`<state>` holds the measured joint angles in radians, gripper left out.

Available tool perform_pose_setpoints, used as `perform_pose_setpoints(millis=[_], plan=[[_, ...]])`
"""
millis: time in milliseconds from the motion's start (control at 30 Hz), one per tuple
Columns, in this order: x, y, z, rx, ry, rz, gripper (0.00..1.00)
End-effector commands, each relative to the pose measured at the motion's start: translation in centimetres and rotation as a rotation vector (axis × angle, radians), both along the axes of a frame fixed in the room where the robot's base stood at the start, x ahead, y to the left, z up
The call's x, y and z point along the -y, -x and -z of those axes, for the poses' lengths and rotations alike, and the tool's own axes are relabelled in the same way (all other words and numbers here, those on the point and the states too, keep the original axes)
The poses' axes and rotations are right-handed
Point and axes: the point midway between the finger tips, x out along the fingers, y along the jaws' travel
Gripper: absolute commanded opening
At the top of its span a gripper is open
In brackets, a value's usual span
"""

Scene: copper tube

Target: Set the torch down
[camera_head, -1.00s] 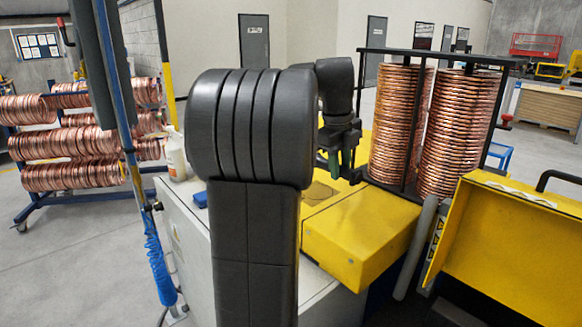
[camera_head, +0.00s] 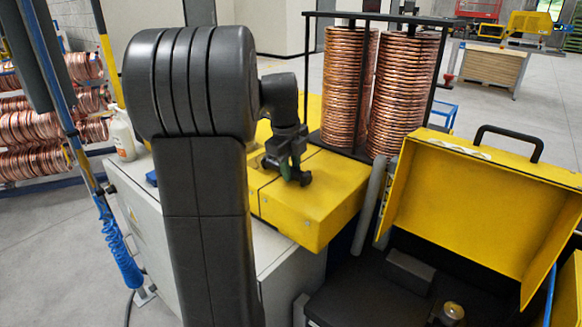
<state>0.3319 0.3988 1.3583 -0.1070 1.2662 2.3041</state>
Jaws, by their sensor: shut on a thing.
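My gripper (camera_head: 294,174) hangs from the dark arm, pointing down over the yellow machine cover (camera_head: 325,195) in the middle of the view.
An open yellow case (camera_head: 480,205) stands at the right, its dark inside holding a few small items. Two tall copper coil stacks (camera_head: 402,95) stand behind the cover in a black frame. A white bottle (camera_head: 121,135) stands on the cabinet at left.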

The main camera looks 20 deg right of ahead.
Motion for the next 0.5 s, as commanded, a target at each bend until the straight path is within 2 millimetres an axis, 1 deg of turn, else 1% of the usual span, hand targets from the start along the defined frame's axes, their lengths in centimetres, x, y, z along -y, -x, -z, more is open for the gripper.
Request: perform_pose_setpoints(millis=[100,133,200,233,500], plan=[[0.01,0.00,0.36,0.001,0.001,0.000,0.00],[0.00,0.00,0.31,0.000,0.000,0.000,0.29],[0.00,0.00,0.26,0.000,0.000,0.000,0.43],[0.00,0.00,0.26,0.000,0.000,0.000,0.47],[-0.02,0.02,0.08,-0.001,-0.001,0.000,0.47]])
